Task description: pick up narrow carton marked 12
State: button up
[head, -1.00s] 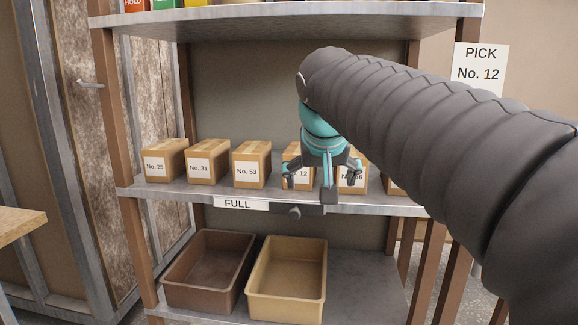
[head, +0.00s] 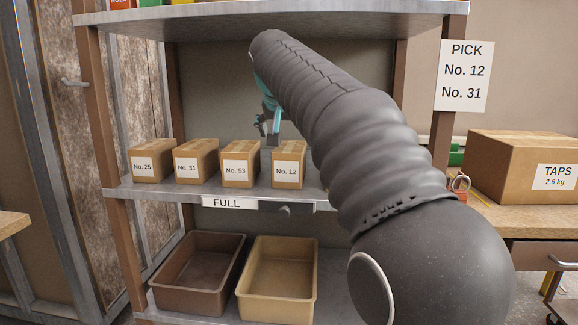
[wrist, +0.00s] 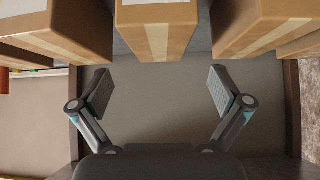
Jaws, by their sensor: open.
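The carton marked No. 12 (head: 289,153) stands upright on the middle shelf, the rightmost carton visible in the head view. My gripper (head: 267,133) is above and behind the row, around the gap between No. 53 and No. 12, partly hidden by my arm. In the wrist view my gripper (wrist: 160,88) is open, with nothing between its fingers. A carton (wrist: 156,35) is at the top centre of that view, beyond the fingertips and apart from them; its number cannot be read.
Cartons No. 53 (head: 240,153), No. 31 (head: 196,153) and No. 25 (head: 152,153) stand to the left. The upper shelf (head: 270,17) overhangs the row. Two bins (head: 315,272) sit below. A sign (head: 465,77) lists No. 12 and No. 31. A TAPS box (head: 500,160) is at right.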

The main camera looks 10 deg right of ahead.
aim_at(290, 146)
jog(key=shift+x, duration=3.45)
jog(key=shift+s+f, duration=0.15)
jog(key=shift+s, duration=0.05)
jog(key=c, duration=1.6)
jog(key=shift+o, duration=0.2)
